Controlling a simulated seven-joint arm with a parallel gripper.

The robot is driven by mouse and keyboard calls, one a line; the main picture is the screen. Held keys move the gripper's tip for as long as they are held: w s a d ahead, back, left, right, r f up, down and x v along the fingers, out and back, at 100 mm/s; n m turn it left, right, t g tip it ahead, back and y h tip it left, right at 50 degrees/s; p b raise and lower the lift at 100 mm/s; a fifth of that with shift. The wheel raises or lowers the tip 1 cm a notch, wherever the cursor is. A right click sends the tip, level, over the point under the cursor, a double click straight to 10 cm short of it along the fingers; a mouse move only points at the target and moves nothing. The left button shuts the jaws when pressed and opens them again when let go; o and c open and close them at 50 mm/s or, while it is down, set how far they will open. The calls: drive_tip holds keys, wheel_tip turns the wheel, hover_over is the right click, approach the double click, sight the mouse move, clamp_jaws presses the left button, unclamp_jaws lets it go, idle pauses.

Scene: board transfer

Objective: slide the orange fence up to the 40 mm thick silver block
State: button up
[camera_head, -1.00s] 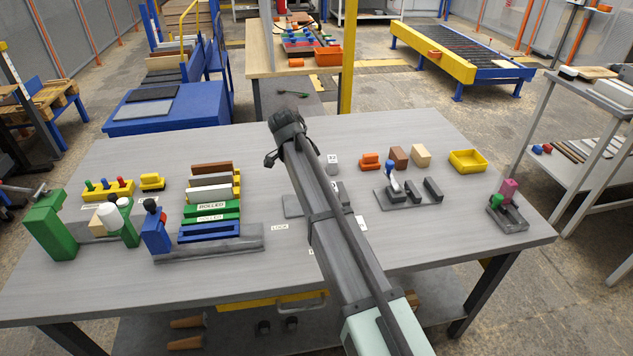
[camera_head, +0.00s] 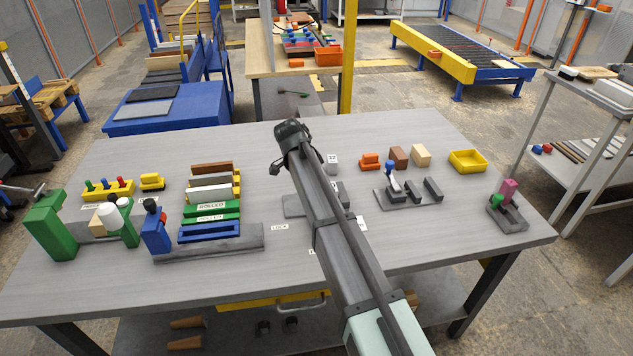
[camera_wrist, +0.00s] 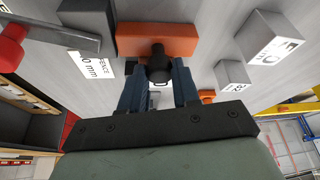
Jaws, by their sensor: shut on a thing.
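In the wrist view the orange fence (camera_wrist: 178,40) lies across the top middle with a dark round knob (camera_wrist: 158,66) on its near side. My gripper (camera_wrist: 158,82) has its two fingers closed around this knob. Two silver blocks are to the right: a larger one (camera_wrist: 262,28) and a smaller one (camera_wrist: 232,73), both with labels turned over and hard to read. I cannot tell which is the 40 mm one. A gap shows between the fence and both blocks. In the head view my arm hides the fence and the fingers; one small silver block (camera_head: 332,168) shows beside it.
A white label with "mm" (camera_wrist: 92,66) and a grey bar (camera_wrist: 50,36) lie left of the fence in the wrist view. In the head view a slotted dark fixture (camera_head: 400,202) stands right of my arm, and a rack of coloured bars (camera_head: 210,230) stands left.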

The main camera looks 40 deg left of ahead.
clamp_jaws()
drive_tip(key=shift+w+d, duration=0.1)
idle(0.3)
drive_tip(key=o, duration=0.6)
unclamp_jaws()
drive_tip(key=v, duration=1.3)
drive_tip(key=shift+r, duration=0.3)
